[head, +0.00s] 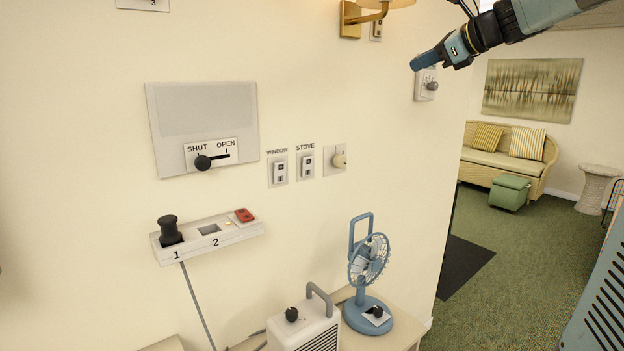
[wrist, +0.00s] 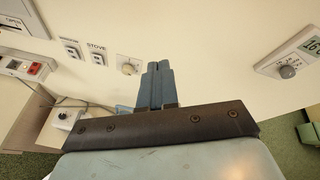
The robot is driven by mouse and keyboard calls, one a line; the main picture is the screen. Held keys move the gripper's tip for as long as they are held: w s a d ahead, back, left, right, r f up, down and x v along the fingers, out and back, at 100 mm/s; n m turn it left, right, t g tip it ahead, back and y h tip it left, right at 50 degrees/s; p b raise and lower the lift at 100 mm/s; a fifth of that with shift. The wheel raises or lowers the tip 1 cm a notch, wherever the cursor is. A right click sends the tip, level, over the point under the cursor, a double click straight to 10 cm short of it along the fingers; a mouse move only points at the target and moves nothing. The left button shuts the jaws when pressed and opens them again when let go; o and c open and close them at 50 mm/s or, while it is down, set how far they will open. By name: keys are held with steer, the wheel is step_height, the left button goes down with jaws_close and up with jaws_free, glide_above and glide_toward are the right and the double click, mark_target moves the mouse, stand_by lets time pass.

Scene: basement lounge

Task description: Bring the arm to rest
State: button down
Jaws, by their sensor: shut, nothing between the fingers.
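My gripper (head: 428,59) is at the upper right of the head view, on the end of my raised arm (head: 520,22). Its blue fingers point left and slightly down, in front of the cream wall. In the wrist view my gripper (wrist: 157,70) shows with its two fingers together and nothing between them. A thermostat-like wall unit with a grey knob (head: 432,86) appears just below and behind the fingers in the head view. The same unit (wrist: 290,66) is to the right of the fingers in the wrist view. I cannot tell the exact gap to the wall.
A brass wall lamp (head: 350,18) is left of my arm. Below are a blue fan (head: 370,265) and a white heater-like box (head: 305,325) on a table. The wall carries a SHUT/OPEN slider panel (head: 210,155), switches and a shelf (head: 210,238). Open green carpet (head: 500,270) lies right.

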steer(key=s+a+f+n+g+h, duration=0.3)
steer(key=s+f+n+g+h, duration=0.2)
steer(key=s+f+n, duration=1.8)
steer(key=s+f+h, duration=0.3)
steer(key=s+f, duration=0.3)
steer(key=s, duration=0.2)
